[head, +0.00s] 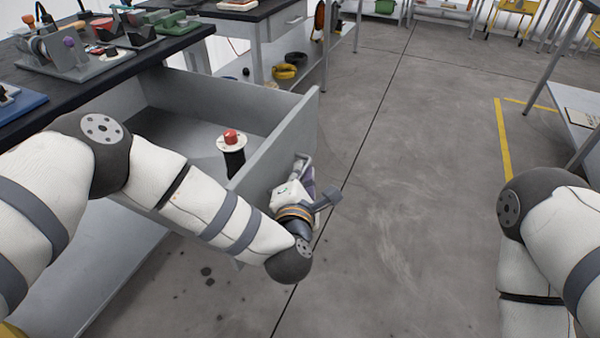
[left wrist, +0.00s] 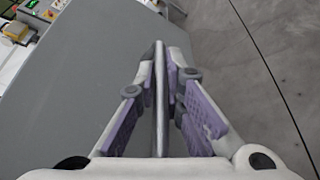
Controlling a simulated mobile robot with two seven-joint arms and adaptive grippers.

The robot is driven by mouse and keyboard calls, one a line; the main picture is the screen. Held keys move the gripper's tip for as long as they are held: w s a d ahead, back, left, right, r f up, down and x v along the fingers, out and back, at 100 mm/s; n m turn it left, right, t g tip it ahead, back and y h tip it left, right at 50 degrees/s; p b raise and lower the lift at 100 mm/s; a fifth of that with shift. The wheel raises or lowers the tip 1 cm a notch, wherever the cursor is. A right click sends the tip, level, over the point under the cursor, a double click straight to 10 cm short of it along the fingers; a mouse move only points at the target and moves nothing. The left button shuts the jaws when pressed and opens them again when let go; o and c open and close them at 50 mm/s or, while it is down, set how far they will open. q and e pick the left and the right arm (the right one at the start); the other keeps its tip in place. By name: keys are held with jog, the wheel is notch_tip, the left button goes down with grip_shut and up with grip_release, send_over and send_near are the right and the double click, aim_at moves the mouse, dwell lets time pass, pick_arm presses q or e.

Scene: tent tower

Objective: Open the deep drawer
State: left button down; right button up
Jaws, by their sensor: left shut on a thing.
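The deep grey drawer (head: 283,140) is pulled well out from under the black-topped workbench, and its inside shows in the head view. Its grey handle (head: 302,163) is on the outer face of the front panel. My left gripper (head: 307,182) is at that handle. In the left wrist view, its purple-padded fingers close from both sides on the handle bar (left wrist: 160,95), beside the drawer's front panel (left wrist: 85,90). My right arm shows at the right edge of the head view, but its gripper is out of frame.
A black part with a white disc and red knob (head: 231,137) stands inside the drawer. The workbench top (head: 150,50) holds several fixtures. Clear grey floor (head: 410,200) lies to the right of the drawer. A yellow floor line (head: 503,140) runs farther right.

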pick_arm(q)
jog(key=c, duration=1.7)
grip_release()
jog(key=v, duration=1.2)
jog(key=shift+a, duration=0.1)
jog(key=s+a+f+m+g+h+p, duration=0.2)
jog(key=s+a+f+m+g+h, duration=0.15)
jog(key=s+f+m+g, duration=0.95)
jog(key=s+a+m+g+y, duration=0.1)
jog(key=s+a+m, duration=0.2)
jog(key=s+a, duration=0.2)
jog(key=s+a+f+m+g+y+p, duration=0.1)
jog(key=s+a+m, duration=0.3)
jog(key=s, duration=0.7)
jog(key=s+a+f+m+g+y, duration=0.1)
jog(key=s+a+m+g, duration=0.2)
jog(key=s+a, duration=0.3)
jog(key=shift+s+f+m+y, duration=0.15)
jog(key=shift+s+m, duration=0.1)
jog(key=shift+s, duration=0.2)
jog(key=shift+s+f+m+y, duration=0.1)
jog(key=shift+s+m, duration=0.15)
jog(key=shift+s, duration=0.25)
pick_arm(e)
jog(key=shift+t, duration=0.8)
jog(key=w+r, duration=0.4)
